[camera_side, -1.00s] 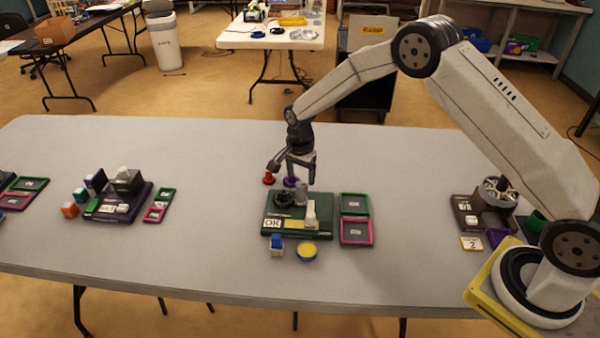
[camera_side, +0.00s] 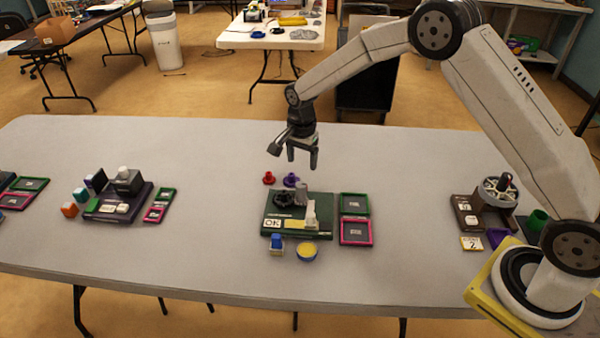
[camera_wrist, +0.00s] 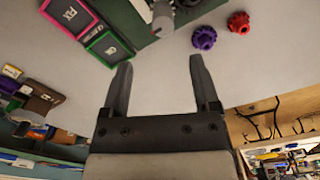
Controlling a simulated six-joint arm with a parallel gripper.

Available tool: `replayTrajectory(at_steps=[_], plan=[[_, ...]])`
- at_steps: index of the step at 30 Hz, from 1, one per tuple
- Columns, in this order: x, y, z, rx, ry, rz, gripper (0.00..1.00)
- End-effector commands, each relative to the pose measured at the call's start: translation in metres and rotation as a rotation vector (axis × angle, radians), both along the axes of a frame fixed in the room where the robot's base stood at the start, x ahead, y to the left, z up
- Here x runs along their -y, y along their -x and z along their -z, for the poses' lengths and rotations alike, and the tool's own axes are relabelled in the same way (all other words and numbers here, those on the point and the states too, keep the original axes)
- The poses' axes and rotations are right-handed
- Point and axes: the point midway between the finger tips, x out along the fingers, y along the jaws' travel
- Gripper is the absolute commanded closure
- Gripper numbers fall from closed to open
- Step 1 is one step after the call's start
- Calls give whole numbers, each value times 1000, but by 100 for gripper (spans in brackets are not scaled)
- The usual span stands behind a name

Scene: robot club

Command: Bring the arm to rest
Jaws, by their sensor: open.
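My gripper (camera_side: 302,158) hangs above the table (camera_side: 400,195), fingers pointing down, open and empty. In the wrist view my gripper (camera_wrist: 158,75) shows two spread fingers with only bare table between them. Below it in the side view stands a dark green station (camera_side: 270,226) with an OK label, a black round part and a grey cylinder on it. A red knob (camera_side: 269,178) and a purple knob (camera_side: 291,181) stand on the table behind the station. Both the red knob (camera_wrist: 239,22) and the purple knob (camera_wrist: 204,37) also show in the wrist view, apart from the fingers.
A green tray (camera_side: 354,204) and a pink tray (camera_side: 356,232) lie right of the station. A blue object (camera_side: 277,245) and a yellow disc (camera_side: 307,252) lie in front. A brown station (camera_side: 477,212) stands near my base. The purple station (camera_side: 117,204) is at left.

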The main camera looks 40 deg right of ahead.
Motion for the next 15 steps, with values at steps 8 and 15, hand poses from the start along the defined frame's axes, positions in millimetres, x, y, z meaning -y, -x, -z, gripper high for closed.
replayTrajectory(at_steps=[8,15], plan=[[5,31,-24,39,0,-193,22],[9,79,-48,88,13,-448,22]])
